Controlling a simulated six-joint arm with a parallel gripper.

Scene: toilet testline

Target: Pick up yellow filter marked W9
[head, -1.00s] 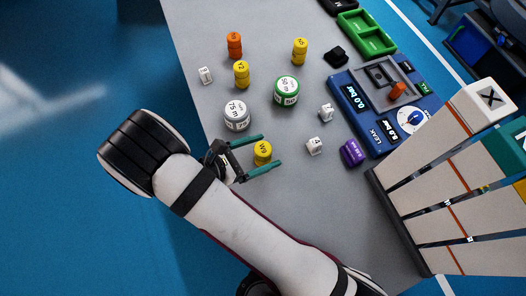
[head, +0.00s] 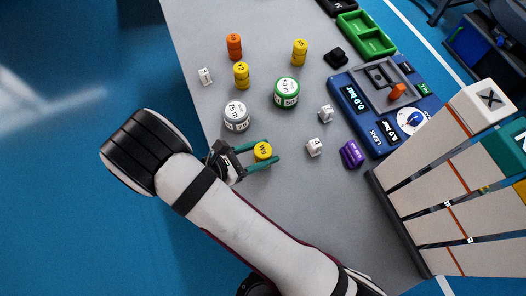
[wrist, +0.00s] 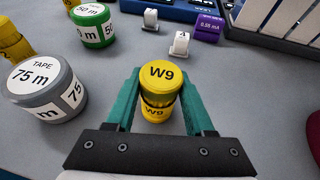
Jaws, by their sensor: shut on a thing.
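The yellow filter marked W9 (head: 262,151) stands upright on the grey table, and its W9 label shows on its top and side in the wrist view (wrist: 159,76). My gripper (head: 263,153) has its green fingers around the filter, one on each side. It is shut on the filter, which appears to be still on the table. In the wrist view the fingers (wrist: 160,100) flank the filter, and its lower part is close to the gripper's dark crossbar.
Near my gripper are a grey 75 m tape (head: 236,117), a green 50 m tape (head: 286,92), white numbered blocks (head: 314,147) and a purple block (head: 351,153). Other yellow filters (head: 241,75) stand farther back. A blue leak tester (head: 357,100) is at right, beside a rack of pale panels (head: 425,180).

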